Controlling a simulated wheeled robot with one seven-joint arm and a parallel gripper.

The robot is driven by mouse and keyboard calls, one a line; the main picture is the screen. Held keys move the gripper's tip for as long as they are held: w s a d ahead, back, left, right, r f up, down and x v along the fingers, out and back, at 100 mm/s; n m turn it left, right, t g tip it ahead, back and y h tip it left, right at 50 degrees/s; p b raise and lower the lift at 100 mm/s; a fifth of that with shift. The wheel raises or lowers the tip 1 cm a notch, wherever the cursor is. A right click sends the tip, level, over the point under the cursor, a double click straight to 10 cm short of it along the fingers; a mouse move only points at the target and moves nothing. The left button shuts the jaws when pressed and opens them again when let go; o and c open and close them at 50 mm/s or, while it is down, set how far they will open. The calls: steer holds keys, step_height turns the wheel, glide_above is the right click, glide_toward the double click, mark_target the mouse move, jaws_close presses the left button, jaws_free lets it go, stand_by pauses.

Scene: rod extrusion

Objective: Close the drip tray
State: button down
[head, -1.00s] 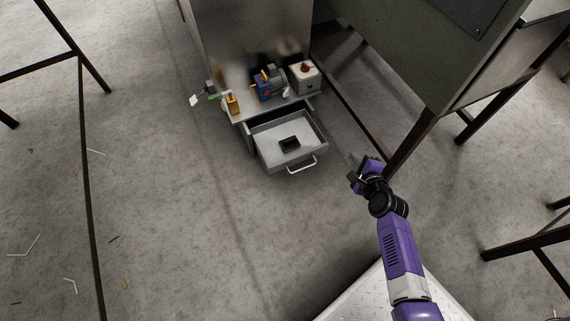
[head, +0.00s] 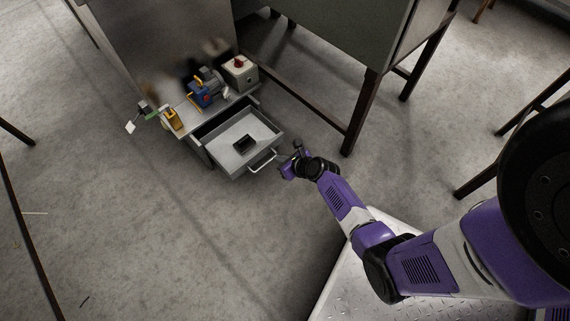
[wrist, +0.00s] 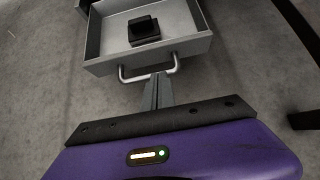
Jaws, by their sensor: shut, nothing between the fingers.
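The drip tray (head: 243,143) is a grey drawer pulled out from under a bench-like unit, with a small black block (head: 244,144) inside. Its bar handle (head: 263,162) is on the front face. In the wrist view the tray (wrist: 104,42) fills the top, and its handle (wrist: 149,76) lies just at my fingertips. My gripper (wrist: 158,80) is shut and empty, its fingertips at the handle's middle; I cannot tell whether they touch. In the head view my gripper (head: 284,158) is at the right of the handle, partly hidden by my wrist.
On the unit's top stand a blue motor or pump (head: 206,88), a pale box with a red knob (head: 240,72) and a yellow part (head: 173,118). A dark table leg (head: 362,112) stands to the right. The floor left of the tray is clear.

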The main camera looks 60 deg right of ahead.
mark_target(264, 150)
steer(key=w, duration=0.1)
steer(key=w+d+f+b, duration=0.1)
steer(key=w, duration=0.1)
steer(key=w+f+b, duration=0.1)
steer(key=shift+w+d+f, duration=0.15)
steer(key=shift+w+d, duration=0.05)
steer(key=shift+w, duration=0.2)
steer(key=shift+w+d+b, duration=0.2)
steer(key=shift+w+b, duration=0.2)
steer(key=shift+w, duration=0.2)
steer(key=shift+w, duration=0.15)
